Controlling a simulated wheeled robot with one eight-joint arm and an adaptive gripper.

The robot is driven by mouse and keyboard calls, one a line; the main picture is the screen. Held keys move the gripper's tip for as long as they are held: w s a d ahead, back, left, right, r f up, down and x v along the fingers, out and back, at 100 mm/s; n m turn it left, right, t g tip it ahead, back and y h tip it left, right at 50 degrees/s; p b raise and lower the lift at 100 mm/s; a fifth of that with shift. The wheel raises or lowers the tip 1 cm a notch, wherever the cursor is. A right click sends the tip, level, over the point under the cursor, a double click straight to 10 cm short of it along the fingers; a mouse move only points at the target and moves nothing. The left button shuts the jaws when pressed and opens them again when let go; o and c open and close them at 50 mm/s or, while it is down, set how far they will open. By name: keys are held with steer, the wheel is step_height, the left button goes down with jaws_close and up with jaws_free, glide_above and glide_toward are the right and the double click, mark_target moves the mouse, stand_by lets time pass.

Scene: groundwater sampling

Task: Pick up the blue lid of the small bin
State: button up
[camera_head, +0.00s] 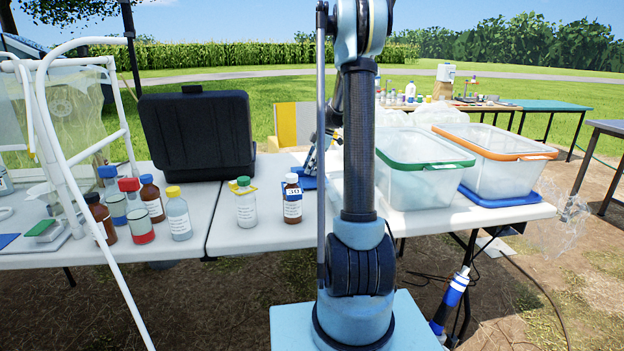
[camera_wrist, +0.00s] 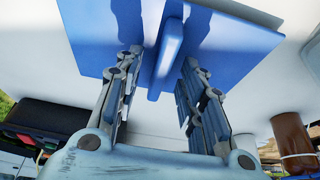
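The blue lid (camera_wrist: 235,45) fills the upper part of the wrist view. It is a flat blue panel with a raised bar handle (camera_wrist: 168,52) down its middle. My gripper (camera_wrist: 160,68) is open, with one finger on each side of the handle and gaps between. I cannot tell whether the fingertips touch the lid's surface. In the head view my arm hides most of this spot; a blue patch (camera_head: 309,183), likely the lid, shows on the white table just left of the arm. I cannot make out the small bin.
A brown bottle (camera_head: 292,198) and a green-capped bottle (camera_head: 246,206) stand left of the lid. A black case (camera_head: 197,135) is behind them. A green-rimmed bin (camera_head: 420,185) and an orange-rimmed bin (camera_head: 500,172) stand to the right, the latter on a blue panel (camera_head: 503,199).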

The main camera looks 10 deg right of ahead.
steer(key=shift+a+f, duration=0.1)
steer(key=shift+f, duration=0.2)
jaws_close()
